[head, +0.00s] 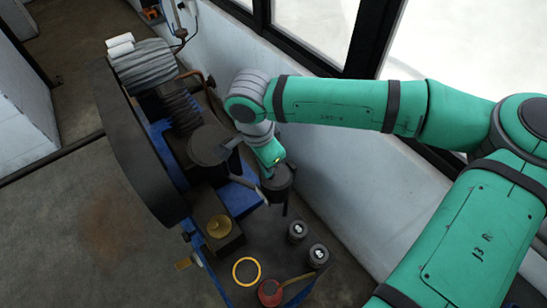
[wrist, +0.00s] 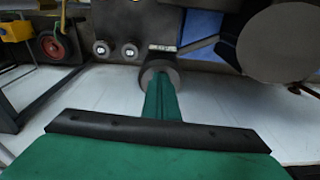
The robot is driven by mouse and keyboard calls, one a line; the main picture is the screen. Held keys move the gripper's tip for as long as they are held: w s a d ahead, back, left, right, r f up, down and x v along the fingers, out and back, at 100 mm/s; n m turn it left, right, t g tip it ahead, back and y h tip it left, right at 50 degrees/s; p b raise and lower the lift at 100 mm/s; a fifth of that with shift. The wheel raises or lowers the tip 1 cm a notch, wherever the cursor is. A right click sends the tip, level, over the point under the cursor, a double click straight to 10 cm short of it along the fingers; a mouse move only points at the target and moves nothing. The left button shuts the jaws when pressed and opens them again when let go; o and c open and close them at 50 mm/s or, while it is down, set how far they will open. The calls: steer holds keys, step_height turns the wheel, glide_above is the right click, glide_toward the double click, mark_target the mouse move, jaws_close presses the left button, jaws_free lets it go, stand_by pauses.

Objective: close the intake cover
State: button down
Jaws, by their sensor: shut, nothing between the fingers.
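A dark round disc (head: 208,146), which looks like the intake cover, stands on the machine left of my gripper. A similar dark disc shows at the upper right of the wrist view (wrist: 287,42). Whether it is open or closed is not clear.
The machine panel has two black round knobs (head: 297,231), a yellow ring (head: 246,271) and a red knob with a lever (head: 270,292). A brass cap (head: 219,226) sits on a dark block. A large dark wheel (head: 135,145) stands left. The white wall (head: 340,190) is close on the right.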

steer(key=shift+s+a+f, duration=0.35)
steer(key=shift+a+f, duration=0.05)
steer(key=shift+f, duration=0.2)
steer(key=shift+s+a+f, duration=0.3)
steer(key=shift+a+f, duration=0.05)
steer(key=shift+f, duration=0.2)
steer(key=shift+r, duration=0.1)
step_height(320, 180, up, 5)
steer(key=s+a+r, duration=0.2)
steer(key=s+a, duration=0.3)
steer(key=a, duration=0.2)
steer(key=shift+a, duration=0.1)
